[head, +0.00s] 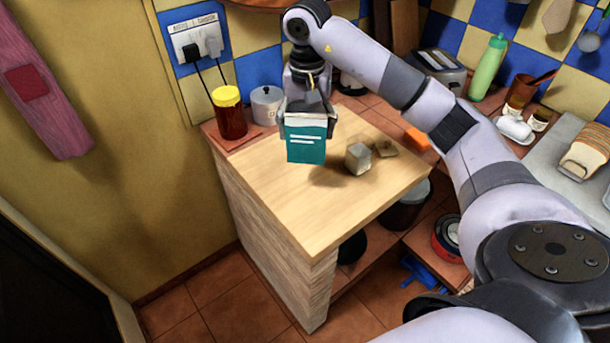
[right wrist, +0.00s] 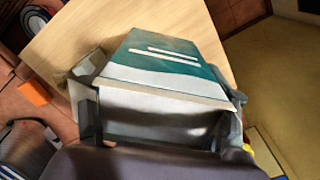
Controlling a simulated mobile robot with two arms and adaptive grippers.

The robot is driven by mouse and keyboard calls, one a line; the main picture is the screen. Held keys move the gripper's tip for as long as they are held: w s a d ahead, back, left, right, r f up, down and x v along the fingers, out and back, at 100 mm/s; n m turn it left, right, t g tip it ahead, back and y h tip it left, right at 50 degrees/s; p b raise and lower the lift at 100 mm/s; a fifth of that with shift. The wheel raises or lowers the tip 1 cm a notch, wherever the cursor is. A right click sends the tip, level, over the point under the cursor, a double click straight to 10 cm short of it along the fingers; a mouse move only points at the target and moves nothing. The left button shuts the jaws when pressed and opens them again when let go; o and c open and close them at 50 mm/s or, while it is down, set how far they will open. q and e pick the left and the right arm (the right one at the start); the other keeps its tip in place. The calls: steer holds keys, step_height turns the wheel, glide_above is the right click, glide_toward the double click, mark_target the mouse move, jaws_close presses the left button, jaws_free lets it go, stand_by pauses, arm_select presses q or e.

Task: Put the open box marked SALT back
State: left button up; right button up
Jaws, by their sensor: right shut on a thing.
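The teal box (head: 306,146) with a white top band is held upright in my right gripper (head: 307,120), whose fingers are shut on its two sides. It hangs over the wooden counter board (head: 290,200), apart from it, with a shadow to its lower right. My left gripper is not in view.
A red jar with a yellow lid (head: 231,120) and a white lidded pot (head: 267,105) stand at the back left. A greyish cube (head: 358,158), a small flat piece (head: 385,149) and an orange block (head: 417,140) lie to the right. The board's front is clear.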

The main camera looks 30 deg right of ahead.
mark_target(306, 157)
step_height(306, 157, down, 8)
steer(key=shift+s+a+f+p, duration=0.15)
steer(key=shift+f+p, duration=0.1)
steer(key=shift+p, duration=0.65)
step_height(306, 157, down, 4)
steer(key=shift+f+p, duration=0.1)
steer(key=shift+p, duration=0.45)
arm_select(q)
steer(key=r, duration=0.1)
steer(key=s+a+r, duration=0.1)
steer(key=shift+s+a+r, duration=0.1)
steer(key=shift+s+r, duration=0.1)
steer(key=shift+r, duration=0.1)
arm_select(e)
steer(key=shift+f, duration=0.1)
steer(key=shift+f+b, duration=0.15)
steer(key=shift+b, duration=0.15)
steer(key=o, duration=1.5)
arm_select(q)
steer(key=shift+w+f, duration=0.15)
arm_select(e)
steer(key=shift+o, duration=0.2)
